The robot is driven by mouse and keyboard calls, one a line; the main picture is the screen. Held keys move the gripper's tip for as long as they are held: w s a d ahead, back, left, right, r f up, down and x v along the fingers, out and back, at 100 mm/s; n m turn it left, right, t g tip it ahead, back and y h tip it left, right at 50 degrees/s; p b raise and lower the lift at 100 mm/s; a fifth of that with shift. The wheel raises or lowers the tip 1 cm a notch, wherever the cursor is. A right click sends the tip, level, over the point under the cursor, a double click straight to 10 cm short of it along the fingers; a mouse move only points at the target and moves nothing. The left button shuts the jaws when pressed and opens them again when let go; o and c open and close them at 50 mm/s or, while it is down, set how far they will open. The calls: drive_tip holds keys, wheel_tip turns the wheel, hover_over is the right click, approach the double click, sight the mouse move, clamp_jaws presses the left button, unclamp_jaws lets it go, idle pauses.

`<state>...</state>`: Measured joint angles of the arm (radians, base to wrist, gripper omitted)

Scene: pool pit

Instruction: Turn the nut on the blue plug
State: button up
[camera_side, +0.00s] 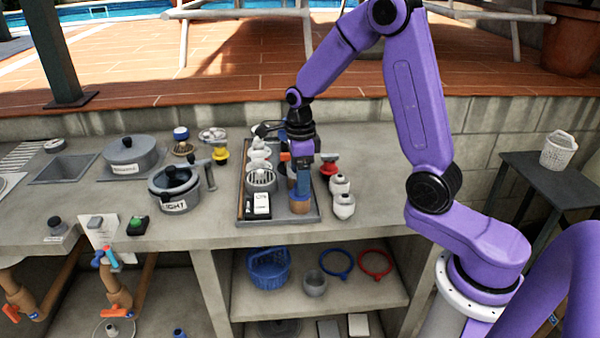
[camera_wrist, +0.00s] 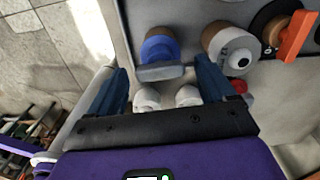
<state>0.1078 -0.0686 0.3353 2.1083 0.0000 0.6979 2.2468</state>
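The blue plug (camera_wrist: 160,48) has a brown body and a blue collar in the wrist view. A flat grey bar, which looks like its nut (camera_wrist: 163,72), lies across its near side. My gripper (camera_wrist: 163,75) has its two blue fingers spread, one at each end of the grey bar. The right finger is very close to the bar; I cannot tell whether it touches. In the side view my gripper (camera_side: 304,182) points down over a brown cylinder (camera_side: 300,205) at the tray's front. The fingers hide most of what is between them there.
White knobs (camera_side: 343,205) stand right of the tray (camera_side: 278,218). A labelled pot (camera_side: 174,204) stands to the left. The counter's front edge is near.

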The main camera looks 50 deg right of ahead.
drive_tip(key=c, duration=1)
